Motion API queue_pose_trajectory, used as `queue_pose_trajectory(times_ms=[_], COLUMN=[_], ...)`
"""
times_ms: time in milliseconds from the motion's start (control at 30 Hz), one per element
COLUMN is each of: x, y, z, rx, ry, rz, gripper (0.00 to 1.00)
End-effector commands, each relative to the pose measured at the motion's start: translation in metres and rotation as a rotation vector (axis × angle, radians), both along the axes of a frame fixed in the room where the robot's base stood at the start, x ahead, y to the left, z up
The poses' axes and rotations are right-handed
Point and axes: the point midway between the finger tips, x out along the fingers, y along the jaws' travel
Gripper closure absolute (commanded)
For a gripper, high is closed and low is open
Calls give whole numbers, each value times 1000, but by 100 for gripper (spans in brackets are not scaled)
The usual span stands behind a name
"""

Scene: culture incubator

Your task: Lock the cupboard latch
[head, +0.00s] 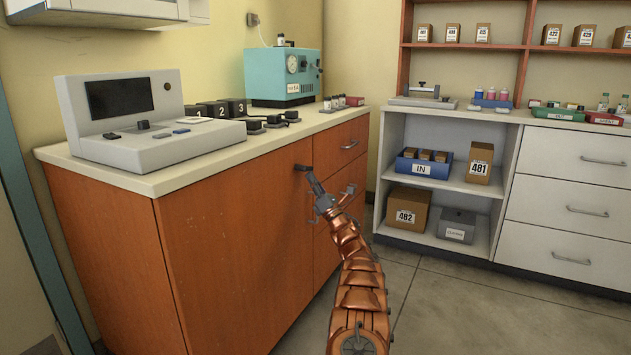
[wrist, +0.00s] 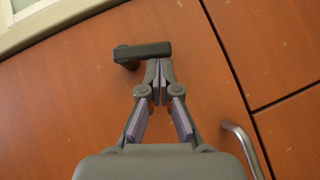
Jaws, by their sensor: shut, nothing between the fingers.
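The cupboard (head: 225,255) is an orange-brown wooden front under a pale counter. Its latch (wrist: 143,51) is a dark bar on a round base near the top of the cupboard door, lying roughly level in the wrist view. In the head view the latch (head: 302,168) is small and sits at the tip of my gripper. My gripper (wrist: 158,66) is shut and empty, with its fingertips just below the right part of the latch bar. I cannot tell whether they touch it. My gripper (head: 312,180) hides little of the latch in the head view.
A metal handle (wrist: 243,148) stands out to the right of my gripper. A drawer with its handle (head: 350,145) is at the upper right of the cupboard. A grey console (head: 160,148) and teal device (head: 283,75) stand on the counter (head: 180,180). Open floor lies right.

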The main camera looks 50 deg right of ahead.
Motion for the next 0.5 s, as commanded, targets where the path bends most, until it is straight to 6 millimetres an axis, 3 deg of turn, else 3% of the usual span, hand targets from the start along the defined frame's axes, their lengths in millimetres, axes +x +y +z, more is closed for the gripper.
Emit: queue_pose_trajectory(times_ms=[167,367,500], x=[-1,-4,-20], y=[2,6,5], z=[-9,-42,-49], rx=[-1,6,2], ry=[0,4,3], rz=[1,-6,-8], gripper=[100,100,100])
